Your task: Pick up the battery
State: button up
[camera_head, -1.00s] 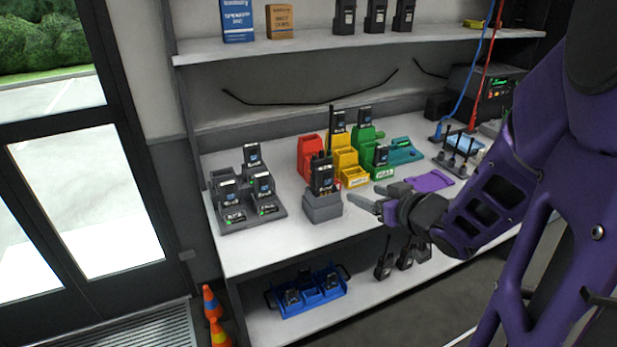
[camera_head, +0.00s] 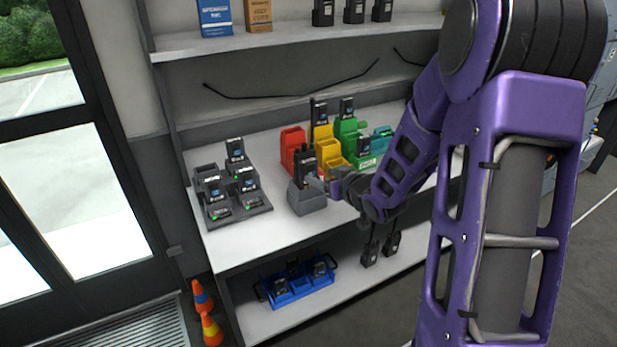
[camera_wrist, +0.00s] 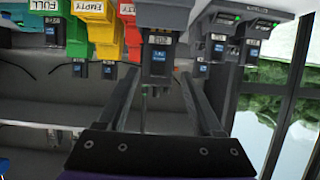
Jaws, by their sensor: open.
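A black radio with a battery-like body (camera_head: 304,157) stands upright in a grey holder (camera_head: 306,201) on the bench. The wrist view is upside down; there the radio (camera_wrist: 157,58) hangs from its holder (camera_wrist: 163,14), antenna downward. My gripper (camera_head: 319,184) is open beside the radio and holder in the head view. In the wrist view its fingers (camera_wrist: 160,78) lie either side of the radio's line, with nothing held. Several dark batteries sit in the grey charger (camera_head: 262,207) at left, and others in the coloured bins. I cannot tell which battery is meant.
Red (camera_head: 292,146), yellow (camera_head: 327,163) and green (camera_head: 365,162) bins stand close behind the radio. A blue tray (camera_head: 300,291) is on the lower shelf, and boxes and radios are on the upper one. The bench front between charger and holder is clear.

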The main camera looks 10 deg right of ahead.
aim_at(311, 173)
jog(key=x, duration=0.5)
jog(key=shift+d+f, duration=0.1)
jog(key=shift+f, duration=0.35)
grip_shut()
jog(key=shift+r, duration=0.1)
notch_tip(311, 173, up, 28)
jog(key=p, duration=0.6)
